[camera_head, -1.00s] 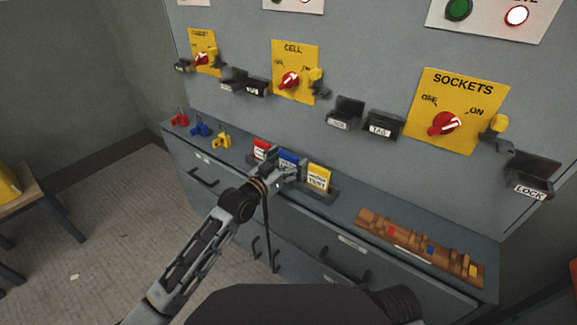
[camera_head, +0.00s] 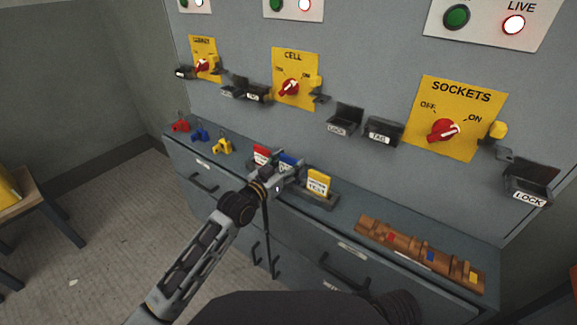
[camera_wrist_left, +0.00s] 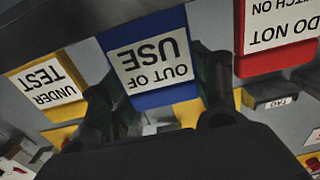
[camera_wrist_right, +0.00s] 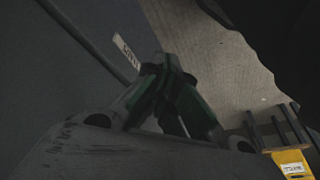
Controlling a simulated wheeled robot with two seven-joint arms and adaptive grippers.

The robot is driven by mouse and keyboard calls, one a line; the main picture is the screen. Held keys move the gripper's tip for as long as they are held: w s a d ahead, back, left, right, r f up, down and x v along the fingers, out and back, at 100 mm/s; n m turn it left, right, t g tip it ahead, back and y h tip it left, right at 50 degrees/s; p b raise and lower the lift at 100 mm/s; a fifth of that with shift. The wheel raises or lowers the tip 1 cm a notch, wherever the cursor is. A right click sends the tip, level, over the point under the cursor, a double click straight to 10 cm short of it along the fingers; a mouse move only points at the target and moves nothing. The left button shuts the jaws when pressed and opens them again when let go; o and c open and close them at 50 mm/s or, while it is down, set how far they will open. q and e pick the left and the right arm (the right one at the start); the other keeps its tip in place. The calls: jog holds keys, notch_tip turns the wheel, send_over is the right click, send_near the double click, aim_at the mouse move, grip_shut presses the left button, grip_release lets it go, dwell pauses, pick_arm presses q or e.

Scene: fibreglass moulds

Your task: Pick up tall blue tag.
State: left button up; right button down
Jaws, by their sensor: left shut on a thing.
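The blue tag (camera_head: 289,160), with a white "OUT OF USE" label, is between a red tag (camera_head: 262,154) and a yellow "UNDER TEST" tag (camera_head: 318,182) at the rack on the cabinet ledge. My left gripper (camera_head: 285,174) is shut on the blue tag, which it partly hides in the head view. In the left wrist view the blue tag (camera_wrist_left: 160,99) appears upside down between the fingers (camera_wrist_left: 163,88). I cannot tell whether it is clear of the rack. My right gripper (camera_wrist_right: 162,65) shows in its wrist view, fingertips together and empty.
Red (camera_head: 180,125), blue (camera_head: 200,134) and yellow padlocks (camera_head: 222,146) stand left of the tags on the ledge. A brown wooden holder (camera_head: 410,250) lies to the right. Black lock and tag boxes (camera_head: 384,132) jut from the panel above.

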pick_arm(q)
notch_tip(320, 180, up, 2)
jog(key=shift+r+p, duration=0.2)
jog(key=shift+p, duration=0.2)
notch_tip(320, 180, up, 5)
jog(key=shift+f+p, duration=0.1)
jog(key=shift+p, duration=0.7)
jog(key=shift+r, duration=0.9)
pick_arm(e)
jog(key=shift+d+f+g+h, duration=0.15)
jog(key=shift+d+f+g, duration=0.1)
jog(key=shift+f, duration=0.5)
jog(key=shift+d+f+g+h, duration=0.15)
jog(key=shift+d+f, duration=0.05)
jog(key=shift+f, duration=0.5)
